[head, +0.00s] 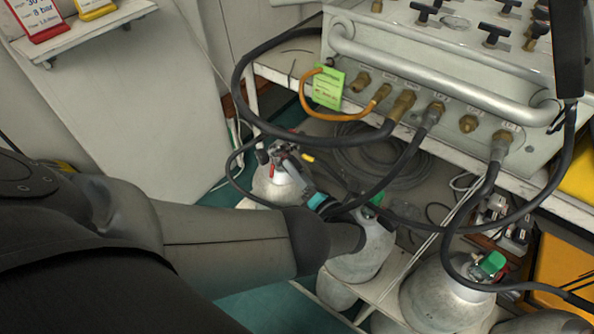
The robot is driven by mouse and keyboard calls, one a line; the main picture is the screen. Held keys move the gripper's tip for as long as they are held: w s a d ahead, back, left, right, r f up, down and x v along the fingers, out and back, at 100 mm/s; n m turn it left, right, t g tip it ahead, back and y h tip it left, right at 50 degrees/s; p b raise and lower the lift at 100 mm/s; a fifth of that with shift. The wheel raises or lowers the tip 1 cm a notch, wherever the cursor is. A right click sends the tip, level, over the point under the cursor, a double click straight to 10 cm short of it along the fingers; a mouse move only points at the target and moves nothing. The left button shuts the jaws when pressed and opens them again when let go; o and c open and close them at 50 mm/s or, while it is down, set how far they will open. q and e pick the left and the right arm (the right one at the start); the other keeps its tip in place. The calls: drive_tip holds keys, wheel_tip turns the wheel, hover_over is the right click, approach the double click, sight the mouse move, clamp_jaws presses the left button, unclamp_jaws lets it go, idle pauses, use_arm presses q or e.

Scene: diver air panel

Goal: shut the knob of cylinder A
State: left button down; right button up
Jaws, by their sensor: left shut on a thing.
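Three grey cylinders with valves stand below the panel: a left one (272,188), a middle one (362,258) and a right one (440,298). I cannot read which is A. My left arm comes in from the left, and my left gripper (287,160) reaches the valve on top of the left cylinder. It is shut on what appears to be that valve's knob, which the fingers mostly hide. Green knobs show on the middle cylinder (376,199) and the right cylinder (492,263). My right gripper is not in view.
The grey panel box (440,90) with brass fittings and a front rail stands on a white bench above. Black hoses (240,90) loop down around the cylinders, close to my gripper. An orange hose (335,114) and a green tag (329,89) hang at the panel front.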

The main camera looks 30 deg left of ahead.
use_arm(q)
drive_tip(key=shift+a+m, duration=0.1)
drive_tip(key=shift+m, duration=0.8)
drive_tip(key=shift+c, duration=2.4)
unclamp_jaws()
drive_tip(key=shift+o, duration=0.8)
